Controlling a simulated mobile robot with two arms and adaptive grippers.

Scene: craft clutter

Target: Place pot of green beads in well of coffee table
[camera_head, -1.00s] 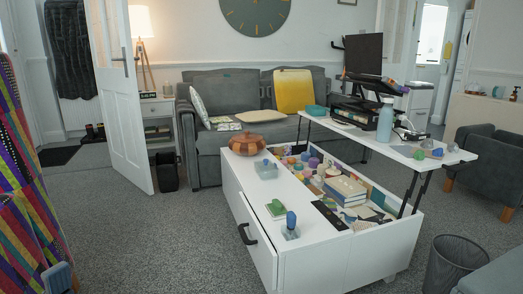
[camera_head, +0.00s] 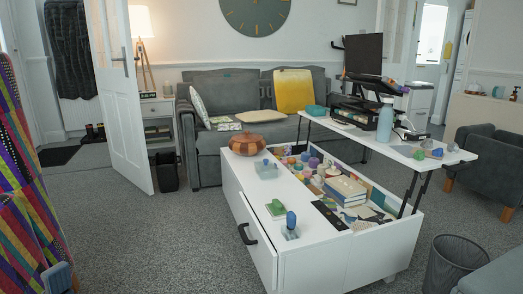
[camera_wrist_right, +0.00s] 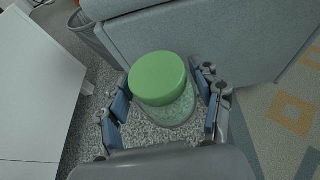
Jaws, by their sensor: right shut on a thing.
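The pot of green beads (camera_wrist_right: 160,85) shows in the right wrist view, with a green round lid and a clear lower body. My right gripper (camera_wrist_right: 165,104) has a finger on each side of the pot and is shut on it, above the floor. The white coffee table (camera_head: 255,195) stands in the middle of the head view with its top raised to the right. Its open well (camera_head: 368,174) holds several jars, books and craft pieces.
A wooden bowl (camera_head: 247,145), a clear tray (camera_head: 267,171), a green block (camera_head: 276,207) and a blue-handled item (camera_head: 291,222) stand on the table's left part. The raised top (camera_head: 405,150) overhangs the right. A wire bin (camera_head: 455,265) stands at front right. Carpet at left is clear.

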